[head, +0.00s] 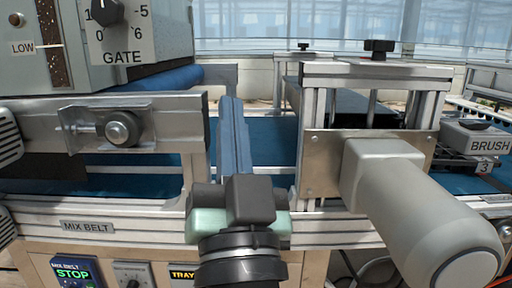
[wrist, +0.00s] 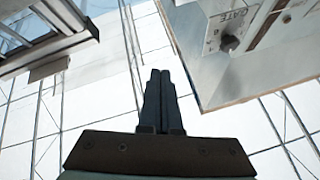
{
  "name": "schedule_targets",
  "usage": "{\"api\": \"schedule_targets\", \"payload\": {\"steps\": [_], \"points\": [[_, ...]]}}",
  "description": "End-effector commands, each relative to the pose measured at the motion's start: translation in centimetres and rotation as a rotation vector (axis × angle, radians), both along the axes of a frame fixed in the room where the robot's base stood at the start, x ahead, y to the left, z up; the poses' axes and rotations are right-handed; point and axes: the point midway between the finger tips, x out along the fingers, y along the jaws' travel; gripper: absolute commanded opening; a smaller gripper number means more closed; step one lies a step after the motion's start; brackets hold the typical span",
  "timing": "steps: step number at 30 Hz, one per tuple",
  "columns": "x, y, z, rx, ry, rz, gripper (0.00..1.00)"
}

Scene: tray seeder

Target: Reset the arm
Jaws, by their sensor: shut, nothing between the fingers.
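In the wrist view the shut fingers (wrist: 160,75) point up toward the bright glazed roof. Most of my arm is out of view below.
The hopper with the GATE dial (head: 108,12) stands at upper left, and it also shows in the wrist view (wrist: 240,75). A grey motor (head: 420,215) juts out at right. The BRUSH box (head: 478,137) is farther right. A STOP panel (head: 75,272) is at lower left.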

Motion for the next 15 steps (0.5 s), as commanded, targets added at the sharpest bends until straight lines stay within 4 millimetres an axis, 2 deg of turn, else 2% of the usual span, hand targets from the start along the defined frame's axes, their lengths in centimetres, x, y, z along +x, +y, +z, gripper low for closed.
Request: {"api": "schedule_targets", "payload": {"steps": [1,3,7,15], "points": [[-1.6,-0.4,3.7,-0.053,-0.058,-0.060,0.00],[-3.7,-1.1,7.3,-0.123,-0.119,-0.154,0.00],[-8.1,-2.7,13.0,-0.221,-0.219,-0.335,0.00],[-7.6,-2.6,20.2,-0.224,-0.205,-0.331,0.00]]}}
